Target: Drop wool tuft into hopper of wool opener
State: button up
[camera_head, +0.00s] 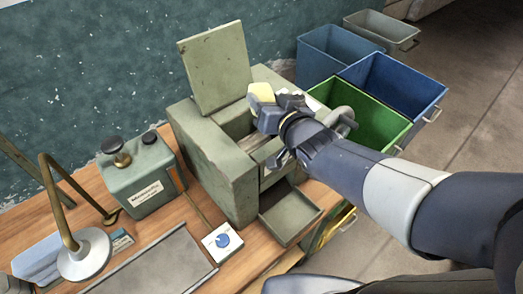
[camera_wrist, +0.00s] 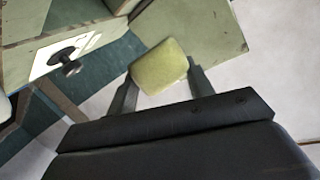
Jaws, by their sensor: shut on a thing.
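A pale yellow, block-like wool tuft (camera_head: 261,93) is in my gripper (camera_head: 268,112), and it also shows between the two fingers in the wrist view (camera_wrist: 159,67). The gripper is shut on it. The wool opener (camera_head: 225,172) is a worn grey-green box machine on the wooden bench. Its lid (camera_head: 216,68) stands raised at the back, and the top hopper is open. In the head view the tuft appears over the right side of the opener's top, above the machine; its exact height I cannot tell. My arm and gripper hide part of the hopper.
A low open drawer (camera_head: 289,212) sticks out at the opener's front. A green can (camera_head: 139,175), a lamp (camera_head: 82,249), a metal tray (camera_head: 160,266) and a dial box (camera_head: 222,242) are on the bench. Green (camera_head: 399,128), blue (camera_head: 432,90) and grey bins stand right.

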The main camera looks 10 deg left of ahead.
jog(key=shift+f+b, duration=1.25)
jog(key=shift+f, duration=0.6)
jog(key=o, duration=1)
jog(key=p+v, duration=0.2)
jog(key=v, duration=0.9)
jog(key=shift+w, duration=0.1)
